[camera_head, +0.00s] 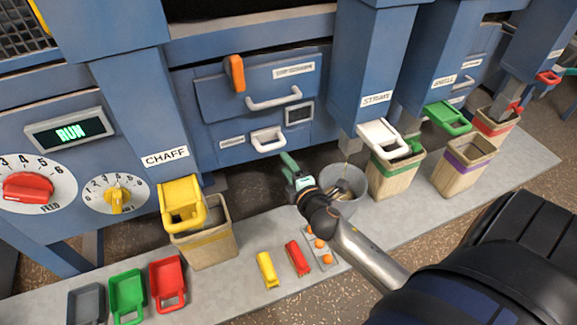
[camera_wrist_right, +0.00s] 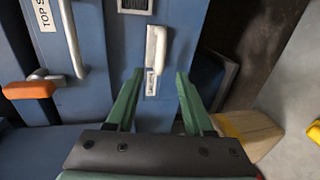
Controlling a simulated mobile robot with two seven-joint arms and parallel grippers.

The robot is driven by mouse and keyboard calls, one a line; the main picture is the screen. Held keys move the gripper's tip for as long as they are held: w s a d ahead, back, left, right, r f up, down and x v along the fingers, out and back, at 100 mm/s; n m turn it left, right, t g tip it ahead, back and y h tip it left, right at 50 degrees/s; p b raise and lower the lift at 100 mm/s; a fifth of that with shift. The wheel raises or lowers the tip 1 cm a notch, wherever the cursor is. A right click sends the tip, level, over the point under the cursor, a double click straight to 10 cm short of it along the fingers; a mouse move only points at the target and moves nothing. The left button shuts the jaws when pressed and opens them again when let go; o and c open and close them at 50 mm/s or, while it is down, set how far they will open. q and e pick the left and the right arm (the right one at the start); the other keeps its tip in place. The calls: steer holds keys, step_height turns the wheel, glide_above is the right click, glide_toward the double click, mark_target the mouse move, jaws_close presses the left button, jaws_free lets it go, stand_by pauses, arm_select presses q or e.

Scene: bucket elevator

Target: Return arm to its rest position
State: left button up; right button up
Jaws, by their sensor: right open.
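My right arm reaches in from the lower right of the head view. Its green-fingered right gripper (camera_head: 289,163) is in front of the blue machine (camera_head: 215,95), to the right of the lower white drawer handle (camera_head: 268,139). In the wrist view the two green fingers of the right gripper (camera_wrist_right: 160,76) are spread with nothing between them. The lower white handle (camera_wrist_right: 157,48) shows beyond the fingertips, apart from them. My left gripper is not in view.
A grey bucket (camera_head: 345,185) stands just right of the gripper, partly behind the wrist. Wooden bins stand under the chaff (camera_head: 208,250) and straw (camera_head: 393,182) chutes.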

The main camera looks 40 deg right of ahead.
steer(key=shift+s+r, duration=0.1)
steer(key=shift+s, duration=0.25)
steer(key=shift+a, duration=0.1)
steer(key=s+a+f+m+g+y+p, duration=0.2)
steer(key=s+a+f+m+g+y, duration=0.1)
steer(key=s+a+m, duration=0.3)
steer(key=s+a+f+m+g+y+p, duration=0.2)
steer(key=s+a+f+m, duration=0.4)
steer(key=s+a, duration=0.4)
steer(key=s+m+g+y, duration=0.1)
steer(key=s, duration=0.2)
steer(key=shift+s+f+p, duration=0.3)
steer(key=shift+s+p, duration=0.05)
steer(key=shift+p, duration=0.05)
